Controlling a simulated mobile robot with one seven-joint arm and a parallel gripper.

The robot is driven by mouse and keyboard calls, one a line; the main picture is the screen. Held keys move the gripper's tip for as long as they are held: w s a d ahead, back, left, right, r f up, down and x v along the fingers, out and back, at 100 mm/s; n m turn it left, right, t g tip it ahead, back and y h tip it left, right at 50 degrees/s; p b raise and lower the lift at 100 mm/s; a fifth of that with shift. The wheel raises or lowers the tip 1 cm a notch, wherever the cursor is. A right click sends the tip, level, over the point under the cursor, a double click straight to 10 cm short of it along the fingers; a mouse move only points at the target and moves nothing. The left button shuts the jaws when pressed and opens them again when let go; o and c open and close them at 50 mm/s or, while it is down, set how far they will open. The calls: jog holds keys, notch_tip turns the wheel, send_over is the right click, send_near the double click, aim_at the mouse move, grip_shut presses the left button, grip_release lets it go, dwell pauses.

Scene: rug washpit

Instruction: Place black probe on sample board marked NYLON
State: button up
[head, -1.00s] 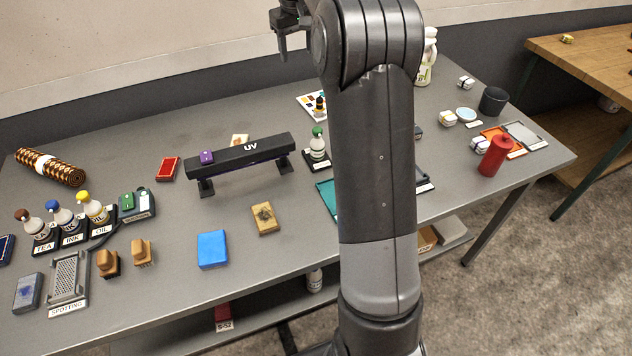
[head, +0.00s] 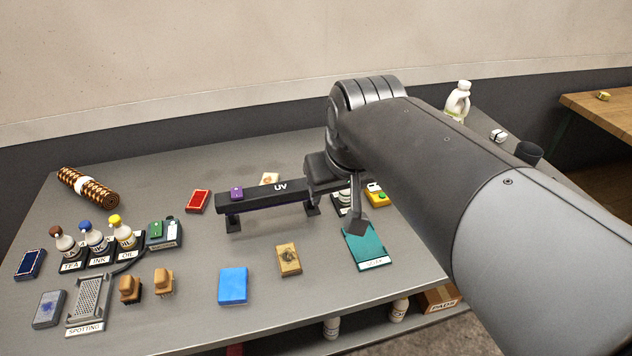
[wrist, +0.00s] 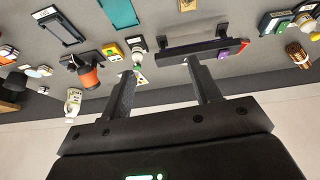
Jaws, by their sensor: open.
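I cannot make out a black probe for certain. A dark cable runs from the green meter (head: 165,233) on the left of the table, passing behind the brushes; its end is not clear. No label that I can read says NYLON. A teal board (head: 366,248) lies right of centre, its front label too small to read surely; it also shows in the wrist view (wrist: 118,12). A dark-framed board (wrist: 60,28) lies beside it there. My gripper (wrist: 162,68) is open and empty, above the table near the right end of the UV lamp.
The black UV lamp bar (head: 272,192) stands mid-table with a purple block on it. Labelled bottles (head: 95,238), brushes (head: 146,286), a spotting tray (head: 88,302) and a blue block (head: 233,286) lie left and front. My arm hides the right side.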

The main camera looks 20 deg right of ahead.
jog(key=s+f, duration=0.4)
jog(key=s, duration=0.2)
jog(key=shift+a+f+t, duration=0.25)
jog(key=shift+a+t, duration=0.05)
jog(key=shift+a, duration=0.1)
